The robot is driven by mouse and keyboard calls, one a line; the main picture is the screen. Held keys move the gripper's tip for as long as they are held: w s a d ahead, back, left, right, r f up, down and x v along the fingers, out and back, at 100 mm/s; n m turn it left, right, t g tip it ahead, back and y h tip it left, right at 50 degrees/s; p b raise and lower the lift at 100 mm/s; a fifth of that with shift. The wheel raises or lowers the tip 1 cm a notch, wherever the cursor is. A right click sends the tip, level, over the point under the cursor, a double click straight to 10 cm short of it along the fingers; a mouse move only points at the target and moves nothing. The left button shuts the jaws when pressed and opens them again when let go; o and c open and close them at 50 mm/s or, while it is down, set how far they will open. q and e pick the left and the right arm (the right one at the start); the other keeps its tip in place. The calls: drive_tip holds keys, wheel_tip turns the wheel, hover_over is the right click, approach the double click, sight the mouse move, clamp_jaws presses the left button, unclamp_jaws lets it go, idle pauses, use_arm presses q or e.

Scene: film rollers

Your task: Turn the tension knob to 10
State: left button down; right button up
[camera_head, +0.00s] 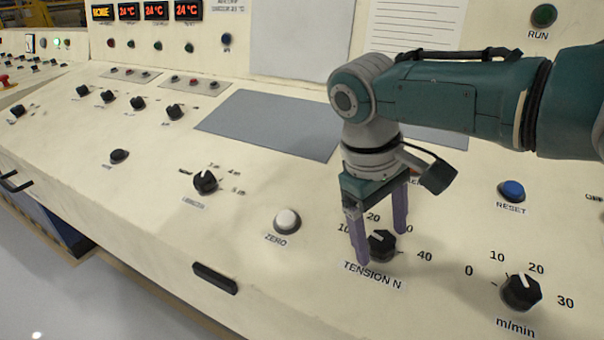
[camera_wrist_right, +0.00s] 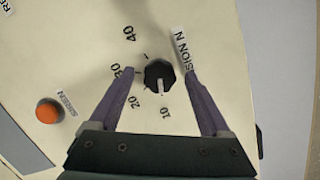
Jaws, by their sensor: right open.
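The black tension knob (camera_head: 383,246) sits on the sloping cream panel above the "TENSION N" label (camera_head: 372,275). In the right wrist view the knob (camera_wrist_right: 158,73) is in the middle, and its white pointer line is turned toward the printed 10 (camera_wrist_right: 165,113). My right gripper (camera_head: 381,243) is open, with its purple fingers on either side of the knob. In the wrist view the right gripper (camera_wrist_right: 159,71) shows a gap between each fingertip and the knob. My left gripper is not in view.
The m/min knob (camera_head: 521,292) is to the right, and the blue RESET button (camera_head: 512,191) is beyond it. The white ZERO button (camera_head: 287,221) and another black knob (camera_head: 205,182) are to the left. A black handle (camera_head: 215,278) sits near the panel's front edge.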

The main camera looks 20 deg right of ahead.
drive_tip(key=p+v, duration=0.2)
drive_tip(key=v, duration=0.8)
drive_tip(key=shift+p, duration=0.35)
